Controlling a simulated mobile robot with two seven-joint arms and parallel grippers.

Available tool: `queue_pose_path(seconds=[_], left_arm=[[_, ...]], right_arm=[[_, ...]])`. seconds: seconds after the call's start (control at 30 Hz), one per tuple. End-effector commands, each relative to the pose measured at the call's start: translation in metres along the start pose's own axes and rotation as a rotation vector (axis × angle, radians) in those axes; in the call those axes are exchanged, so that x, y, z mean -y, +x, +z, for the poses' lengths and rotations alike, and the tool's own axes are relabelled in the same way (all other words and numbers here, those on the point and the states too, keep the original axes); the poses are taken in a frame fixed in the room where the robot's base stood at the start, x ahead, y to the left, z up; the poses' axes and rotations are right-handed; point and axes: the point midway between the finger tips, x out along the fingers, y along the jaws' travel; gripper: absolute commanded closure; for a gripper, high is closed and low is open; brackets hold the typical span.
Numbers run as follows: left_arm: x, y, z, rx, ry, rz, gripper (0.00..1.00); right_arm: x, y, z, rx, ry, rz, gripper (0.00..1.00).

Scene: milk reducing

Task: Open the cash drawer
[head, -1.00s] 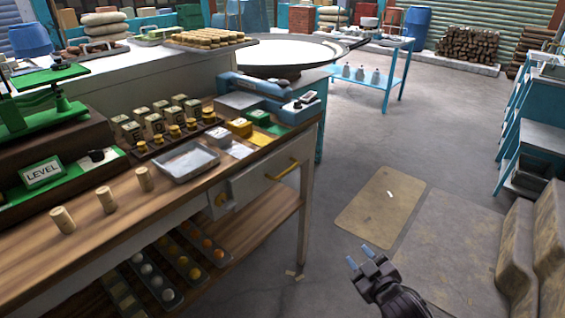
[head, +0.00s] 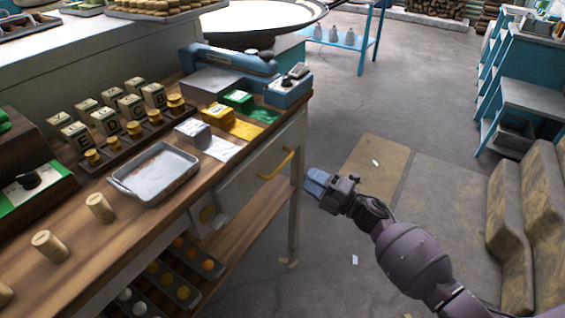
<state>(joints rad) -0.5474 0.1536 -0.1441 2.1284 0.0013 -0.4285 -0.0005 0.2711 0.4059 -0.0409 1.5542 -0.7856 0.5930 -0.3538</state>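The cash drawer (head: 240,190) is a pale front panel under the wooden counter top, at its right end. It looks shut, flush with the counter's side. Its yellow bar handle (head: 275,164) is on the front. My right gripper (head: 314,184), with blue fingertips, comes in from the lower right. It is a short way to the right of the handle, apart from it, with its fingers pointing left toward the counter. The fingertips overlap in this view, so the gap between them cannot be made out. My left gripper is not in view.
On the counter top (head: 125,235) stand a grey metal tray (head: 155,175), yellow weights, small boxes and a blue device (head: 230,75). A shelf with trays of balls is underneath.

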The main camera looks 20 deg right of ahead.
Motion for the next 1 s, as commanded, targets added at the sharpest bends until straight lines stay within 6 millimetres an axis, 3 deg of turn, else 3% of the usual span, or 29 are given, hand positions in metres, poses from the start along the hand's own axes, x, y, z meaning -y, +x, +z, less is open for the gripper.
queue_pose_path(seconds=[0.3,0.5,0.97,1.0], left_arm=[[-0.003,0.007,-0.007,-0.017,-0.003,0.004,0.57],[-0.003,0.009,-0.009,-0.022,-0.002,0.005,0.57],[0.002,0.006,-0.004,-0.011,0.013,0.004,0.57],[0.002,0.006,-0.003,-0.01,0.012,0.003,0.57]], right_arm=[[0.0,0.055,0.0,0.0,0.003,0.002,0.64],[0.001,0.079,-0.001,0.001,0.005,0.001,0.64],[0.0,0.09,0.0,0.002,0.004,0.0,0.64],[0.0,0.09,0.0,0.002,0.004,0.0,0.68]])
